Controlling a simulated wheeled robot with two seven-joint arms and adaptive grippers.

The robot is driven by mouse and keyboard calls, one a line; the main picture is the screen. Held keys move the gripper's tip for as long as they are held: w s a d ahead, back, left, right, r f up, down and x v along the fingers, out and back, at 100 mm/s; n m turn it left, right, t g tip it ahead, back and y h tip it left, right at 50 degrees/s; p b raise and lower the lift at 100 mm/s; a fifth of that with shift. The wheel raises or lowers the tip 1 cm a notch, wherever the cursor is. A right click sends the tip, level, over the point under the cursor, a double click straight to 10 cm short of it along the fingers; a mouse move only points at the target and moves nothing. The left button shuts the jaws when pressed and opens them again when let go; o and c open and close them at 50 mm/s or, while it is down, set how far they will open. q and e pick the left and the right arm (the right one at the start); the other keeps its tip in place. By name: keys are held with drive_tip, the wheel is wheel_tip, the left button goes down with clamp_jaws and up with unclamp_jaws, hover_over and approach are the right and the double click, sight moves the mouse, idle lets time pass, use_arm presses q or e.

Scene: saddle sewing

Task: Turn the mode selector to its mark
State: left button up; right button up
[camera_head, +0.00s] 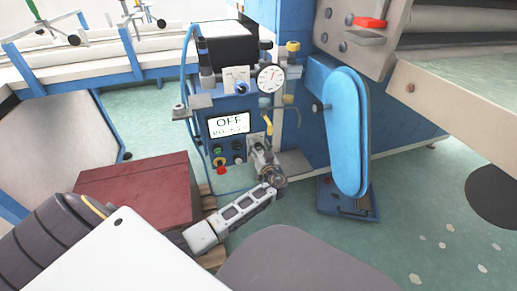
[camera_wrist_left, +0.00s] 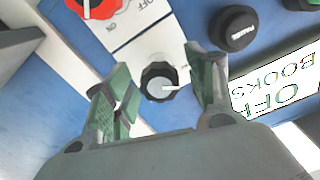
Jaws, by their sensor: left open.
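The mode selector looks to be the black knob (camera_wrist_left: 160,83) with a white pointer line, on a white plate (camera_wrist_left: 135,45) of the blue control panel. In the left wrist view its pointer line points to the picture's right. My left gripper (camera_head: 260,147) is open at the panel's lower right in the head view. In the wrist view the fingers of my left gripper (camera_wrist_left: 158,62) stand on either side of the knob, with visible gaps. In the head view the gripper hides the knob. The mark cannot be made out. My right gripper is not in view.
A red knob (camera_wrist_left: 95,8) and a black button (camera_wrist_left: 235,28) sit close to the gripper. A yellow handle (camera_head: 267,123) and a gauge (camera_head: 271,78) are above. A dark red box (camera_head: 135,190) stands left of my forearm.

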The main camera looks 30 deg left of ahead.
use_arm(q)
drive_tip(key=shift+a, duration=0.1)
drive_tip(key=c, duration=1)
drive_tip(key=shift+c, duration=0.2)
